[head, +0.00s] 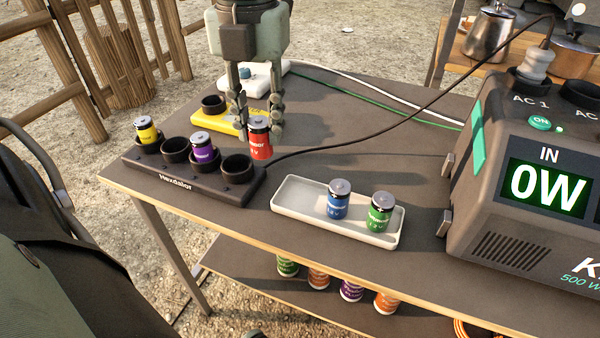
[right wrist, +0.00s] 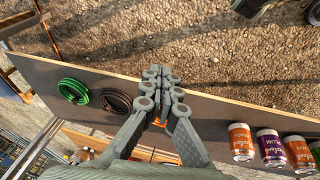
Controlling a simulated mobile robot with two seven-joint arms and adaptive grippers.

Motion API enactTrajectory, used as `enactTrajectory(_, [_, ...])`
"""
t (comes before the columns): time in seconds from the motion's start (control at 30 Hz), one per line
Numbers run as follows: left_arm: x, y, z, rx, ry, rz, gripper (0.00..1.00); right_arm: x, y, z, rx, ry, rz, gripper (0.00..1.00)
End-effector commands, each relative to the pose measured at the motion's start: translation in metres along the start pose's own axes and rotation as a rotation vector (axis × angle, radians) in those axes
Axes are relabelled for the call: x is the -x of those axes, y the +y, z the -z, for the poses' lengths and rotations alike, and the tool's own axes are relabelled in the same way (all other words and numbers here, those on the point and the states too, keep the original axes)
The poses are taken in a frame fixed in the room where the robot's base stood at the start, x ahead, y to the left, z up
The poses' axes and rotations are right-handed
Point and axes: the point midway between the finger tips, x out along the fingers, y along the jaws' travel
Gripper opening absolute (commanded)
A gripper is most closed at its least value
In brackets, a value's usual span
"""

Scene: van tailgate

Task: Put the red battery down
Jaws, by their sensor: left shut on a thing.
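My left gripper (head: 259,117), pointing down in the head view, is shut on the red battery (head: 260,142). The battery is upright, just behind and right of the black charger (head: 192,178). I cannot tell whether its base touches the table. The charger has a row of round cups; a yellow battery (head: 147,130) and a purple battery (head: 203,147) stand in two of them. The second cup from the left and the rightmost cup are empty. My right gripper (right wrist: 158,75) shows in the right wrist view, its fingertips together and nothing seen between them, above the lower shelf.
A pale tray (head: 292,203) holds a blue battery (head: 338,200) and a green battery (head: 380,213). A yellow unit (head: 213,120) with a cup stands behind. A power station (head: 530,180) reading 0W fills the right. Cables cross the table (head: 345,110). Several cans (right wrist: 270,147) are on the lower shelf.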

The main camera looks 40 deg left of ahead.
Motion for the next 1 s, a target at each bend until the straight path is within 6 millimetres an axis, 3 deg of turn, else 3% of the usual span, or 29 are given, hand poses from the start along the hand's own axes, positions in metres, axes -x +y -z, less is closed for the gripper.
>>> enactTrajectory(0.2, [-0.027,-0.041,0.009,-0.004,0.004,-0.006,0.0,-0.001,0.0,0.0,0.0,0.0,0.001,0.0])
enactTrajectory(0.33, [-0.034,-0.055,0.011,-0.002,0.001,-0.002,0.0,-0.002,0.0,0.0,0.0,0.0,0.001,0.0])
enactTrajectory(0.47, [-0.041,-0.059,0.012,0.0,0.002,0.0,0.0,-0.002,0.0,0.0,0.0,0.001,0.002,0.0])
enactTrajectory(0.7, [-0.073,-0.059,0.012,0.001,0.002,0.002,0.0,-0.008,-0.001,-0.003,0.0,-0.006,0.004,0.0])
enactTrajectory(1.0, [-0.076,-0.059,0.011,0.002,-0.001,0.003,0.0,-0.012,-0.002,-0.004,0.0,-0.007,0.005,0.0])
